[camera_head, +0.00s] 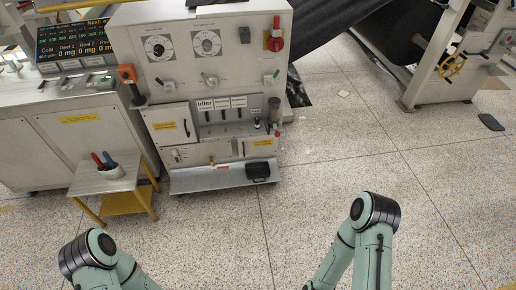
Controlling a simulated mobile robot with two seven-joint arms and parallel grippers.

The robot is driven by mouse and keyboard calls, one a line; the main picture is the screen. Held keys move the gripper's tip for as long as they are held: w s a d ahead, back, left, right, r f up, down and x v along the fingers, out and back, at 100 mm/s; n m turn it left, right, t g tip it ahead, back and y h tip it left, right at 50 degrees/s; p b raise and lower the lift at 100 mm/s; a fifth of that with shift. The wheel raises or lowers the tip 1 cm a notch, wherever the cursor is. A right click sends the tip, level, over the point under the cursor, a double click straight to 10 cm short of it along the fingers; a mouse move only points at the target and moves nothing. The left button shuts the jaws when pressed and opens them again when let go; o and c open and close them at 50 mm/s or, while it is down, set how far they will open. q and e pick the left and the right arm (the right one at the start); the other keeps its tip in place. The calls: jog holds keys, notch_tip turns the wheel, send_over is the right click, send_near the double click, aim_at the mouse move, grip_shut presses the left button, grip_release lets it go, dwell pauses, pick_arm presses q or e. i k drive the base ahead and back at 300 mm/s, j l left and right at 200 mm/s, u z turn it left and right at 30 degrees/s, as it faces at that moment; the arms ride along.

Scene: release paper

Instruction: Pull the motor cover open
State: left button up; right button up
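A pale grey machine cabinet (216,66) stands ahead at the upper middle. On its lower front, a panel (166,135) with a yellow label and a dark handle sits at the left, and it looks closed. Another yellow-labelled panel (262,144) sits at the lower right. The labels are too small to read, so I cannot tell which panel is the motor cover. Only green links of my two arms show at the bottom, well apart from the cabinet. Both grippers are out of view.
A small stand (107,182) with red and blue handled tools is left of the cabinet. A console with a screen (75,42) is at the far left. A black roll (398,30) and a frame with a yellow handwheel (451,65) are at upper right. The speckled floor ahead is clear.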

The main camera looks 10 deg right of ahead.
aim_at(262, 145)
jog(key=u, duration=0.65)
jog(key=i+l+u, duration=0.25)
jog(key=l+u, duration=0.3)
jog(key=i+l+u, duration=0.25)
jog(key=l, duration=0.2)
jog(key=i+l+u, duration=0.1)
jog(key=l, duration=0.7)
jog(key=i+l+u, duration=0.1)
jog(key=l, duration=0.75)
